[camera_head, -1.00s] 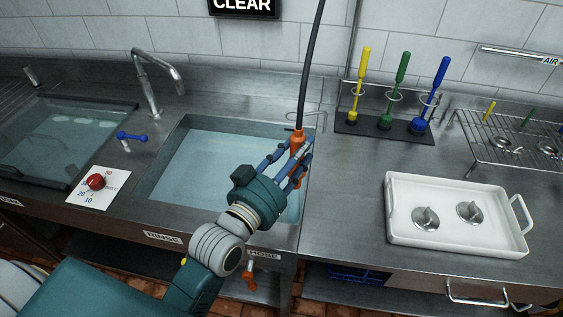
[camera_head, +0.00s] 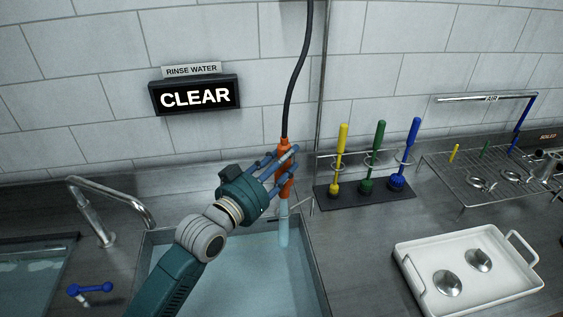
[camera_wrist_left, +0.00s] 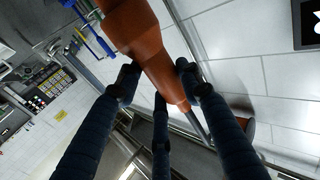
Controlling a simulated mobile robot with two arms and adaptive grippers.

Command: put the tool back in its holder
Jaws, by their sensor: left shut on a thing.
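The orange spray tool (camera_head: 285,150) hangs on a dark hose (camera_head: 297,80) over the rinse sink. My left gripper (camera_head: 287,163) is shut around its body and holds it upright. In the left wrist view the orange tool (camera_wrist_left: 150,50) lies between my blue fingers. A pale blue column (camera_head: 283,228), like water, runs down from its lower end toward the sink. A thin wire holder (camera_head: 296,208) at the sink's back right edge is close beside the tool, partly hidden. I cannot tell whether they touch. My right gripper is out of view.
The rinse sink (camera_head: 235,275) is below, with a faucet (camera_head: 105,210) at left. Yellow (camera_head: 341,160), green (camera_head: 373,155) and blue (camera_head: 407,150) brushes stand in a rack at right. A white tray (camera_head: 412,265) holds two metal parts. The sign (camera_head: 195,95) reads CLEAR.

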